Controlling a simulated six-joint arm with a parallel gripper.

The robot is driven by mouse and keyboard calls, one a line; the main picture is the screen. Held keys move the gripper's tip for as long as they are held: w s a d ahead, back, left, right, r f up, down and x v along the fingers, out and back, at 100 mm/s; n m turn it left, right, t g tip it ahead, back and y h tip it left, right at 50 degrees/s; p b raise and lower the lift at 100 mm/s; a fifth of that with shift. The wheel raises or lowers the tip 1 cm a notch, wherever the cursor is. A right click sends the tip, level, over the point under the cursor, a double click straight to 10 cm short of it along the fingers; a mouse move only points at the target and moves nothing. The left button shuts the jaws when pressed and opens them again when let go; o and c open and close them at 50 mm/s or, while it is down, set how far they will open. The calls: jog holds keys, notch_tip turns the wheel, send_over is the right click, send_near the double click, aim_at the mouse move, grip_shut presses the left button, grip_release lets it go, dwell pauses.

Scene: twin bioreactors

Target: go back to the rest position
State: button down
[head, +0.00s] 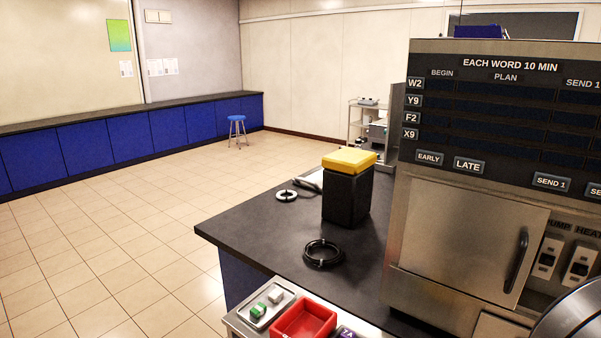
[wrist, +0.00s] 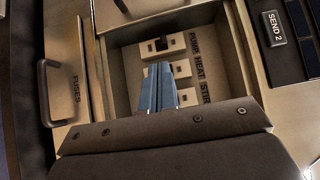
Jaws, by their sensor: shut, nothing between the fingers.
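In the wrist view my gripper (wrist: 159,72) points into a recessed panel (wrist: 125,62) marked PUMP, HEAT, STIR. Its two blue-grey fingers are together with nothing between them. They cover part of the switch plates, and I cannot tell whether they touch one. The pump plate (wrist: 165,46) shows beyond the fingertips. In the head view the fingers do not show. There the pump switch (head: 547,258) and the heat switch (head: 580,264) are on the front of the steel cabinet (head: 402,238).
A FUSES door (wrist: 72,100) with a bar handle (wrist: 46,92) is left of the recess, and a SEND 2 label (wrist: 273,28) is right. In the head view, a black bin with a yellow lid (head: 347,194), a cable coil (head: 322,254) and a red tray (head: 303,320) are left of the cabinet.

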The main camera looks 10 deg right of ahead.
jog(key=w, duration=0.9)
jog(key=shift+w, duration=0.2)
dwell(0.3)
